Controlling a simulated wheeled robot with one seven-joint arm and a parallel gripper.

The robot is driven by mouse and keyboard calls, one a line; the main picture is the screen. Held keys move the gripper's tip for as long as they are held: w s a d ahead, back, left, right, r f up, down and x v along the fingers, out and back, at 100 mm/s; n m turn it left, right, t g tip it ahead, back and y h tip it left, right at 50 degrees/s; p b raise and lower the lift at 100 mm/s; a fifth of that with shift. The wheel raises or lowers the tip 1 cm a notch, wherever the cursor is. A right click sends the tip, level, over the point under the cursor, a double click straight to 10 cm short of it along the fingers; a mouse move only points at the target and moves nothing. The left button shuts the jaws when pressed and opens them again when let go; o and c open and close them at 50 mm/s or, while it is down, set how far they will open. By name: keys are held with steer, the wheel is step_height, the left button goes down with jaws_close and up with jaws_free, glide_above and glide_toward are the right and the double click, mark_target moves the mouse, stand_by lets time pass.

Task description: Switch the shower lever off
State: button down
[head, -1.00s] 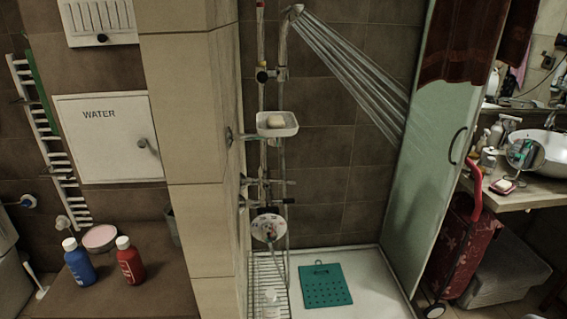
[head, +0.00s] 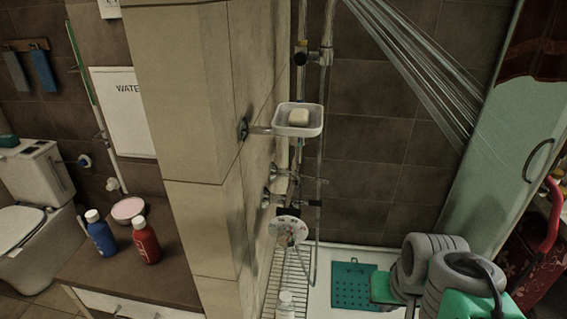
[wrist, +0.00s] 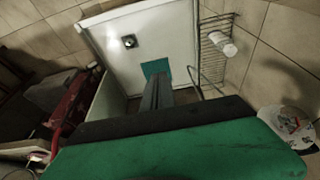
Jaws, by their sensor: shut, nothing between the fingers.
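Water streams (head: 425,75) run down from the shower pipe toward the right. On the tiled wall below the soap dish, tap levers and pipe fittings (head: 285,185) stick out; which one is the shower lever I cannot tell surely. A round white dial (head: 288,230) with coloured marks hangs below them. A pale disc, likely the same dial, shows at the right edge of the wrist view (wrist: 285,128). My gripper (wrist: 157,82) is shut and empty, pointing over the shower tray, apart from the fittings. In the head view my arm shows at lower right; the fingertips are not clear there.
A soap dish (head: 298,131) juts from the wall above the taps. A wire rack (head: 284,272) with a white bottle (head: 286,303) stands below. A teal mat (head: 352,286) lies in the tray. The tiled pillar (head: 205,150) is at left, the glass door (head: 500,140) at right.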

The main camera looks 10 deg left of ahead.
steer(key=w+a+r+m+b, duration=0.1)
steer(key=w+a+r, duration=0.4)
steer(key=w, duration=0.6)
steer(key=w+a+r+m+b, duration=0.1)
steer(key=w+a+r, duration=0.3)
steer(key=w, duration=0.7)
steer(key=w+a+r+b, duration=0.1)
steer(key=w+a+r, duration=0.4)
steer(key=w, duration=0.6)
step_height(320, 180, up, 3)
steer(key=shift+a+f+m+h, duration=0.15)
steer(key=shift+a+m+h, duration=0.15)
steer(key=shift+m+h, duration=0.1)
